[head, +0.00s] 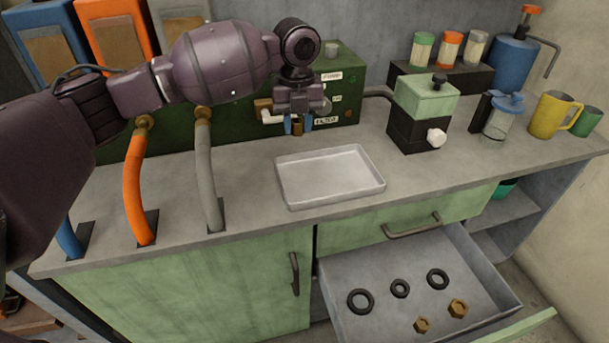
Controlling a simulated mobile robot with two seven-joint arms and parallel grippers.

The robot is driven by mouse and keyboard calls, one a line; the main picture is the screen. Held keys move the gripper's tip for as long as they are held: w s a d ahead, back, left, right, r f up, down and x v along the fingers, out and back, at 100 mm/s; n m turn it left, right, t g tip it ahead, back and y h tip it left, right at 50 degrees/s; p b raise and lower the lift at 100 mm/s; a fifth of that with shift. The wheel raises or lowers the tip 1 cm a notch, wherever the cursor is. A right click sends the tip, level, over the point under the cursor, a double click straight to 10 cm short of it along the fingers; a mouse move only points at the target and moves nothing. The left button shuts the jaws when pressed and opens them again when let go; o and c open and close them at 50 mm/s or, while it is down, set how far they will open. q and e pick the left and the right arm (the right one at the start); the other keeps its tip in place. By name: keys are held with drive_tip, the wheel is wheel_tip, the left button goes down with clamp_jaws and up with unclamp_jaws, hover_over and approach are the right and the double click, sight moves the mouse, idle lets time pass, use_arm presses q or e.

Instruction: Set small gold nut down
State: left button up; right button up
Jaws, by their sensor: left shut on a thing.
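My left gripper (298,125) comes in from the left and points down, above the counter and in front of the green box. Its blue fingertips are shut on a small brownish-gold piece, which looks like the small gold nut (297,129). The fingers hide part of it. It is behind and above the white tray (330,199), which is empty on the counter. Two other gold nuts, one smaller (422,325) and one larger (458,308), lie in the open drawer (385,278). My right gripper is not in view.
The green box (348,84) with a filter label stands behind the gripper. Orange (133,190) and grey (209,180) hoses stand on the left. A black and green device (420,135), a clear jar (497,122) and a yellow jug (549,116) stand right. Black rings (400,288) lie in the drawer.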

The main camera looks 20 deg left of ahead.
sight(299, 184)
use_arm(q)
wheel_tip(299, 184, down, 15)
drive_tip(key=b, duration=0.2)
drive_tip(key=shift+r+b, duration=0.1)
drive_tip(key=shift+b, duration=0.25)
drive_tip(key=o, duration=0.9)
wheel_tip(299, 184, up, 12)
drive_tip(key=p, duration=0.2)
drive_tip(key=shift+p, duration=0.3)
